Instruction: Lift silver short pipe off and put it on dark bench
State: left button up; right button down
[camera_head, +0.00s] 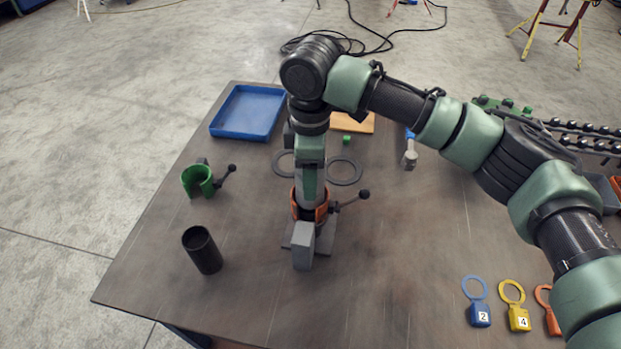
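The dark bench (150,270) fills the middle of the head view. An orange clamp (321,208) with a black-knobbed lever stands above a dark base plate (325,243). My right arm comes in from the right and bends down over this clamp. Its gripper (303,240) is at the clamp, with a grey finger block in front of it. The arm and gripper cover most of this spot, so I cannot make out the silver short pipe or whether the fingers are shut on it. My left gripper is not in view.
A green clamp (197,182) and an upright black tube (203,252) stand at the left. A blue tray (248,112), two flat rings (344,171) and a wooden board (352,124) lie behind. Numbered tags (480,314) lie front right. The bench's front middle is clear.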

notch_tip(320, 180, up, 19)
jog(key=b, duration=0.1)
jog(key=shift+f, duration=0.15)
dwell(0.4)
notch_tip(320, 180, up, 5)
jog(key=p, duration=0.6)
dwell(0.4)
dwell(0.4)
jog(key=w+d+f+b, duration=0.1)
jog(key=d+f+b, duration=0.1)
jog(key=d+f, duration=0.85)
jog(key=w+d+f+b, duration=0.1)
jog(key=d+f, duration=0.6)
jog(key=d, duration=0.7)
jog(key=f+p, duration=0.1)
jog(key=f, duration=0.5)
jog(key=f+p, duration=0.1)
jog(key=f, duration=0.6)
jog(key=f+p, duration=0.1)
jog(key=f, duration=0.5)
jog(key=shift+w+a+f, duration=0.15)
jog(key=shift+w+a, duration=0.05)
jog(key=shift+a, duration=0.05)
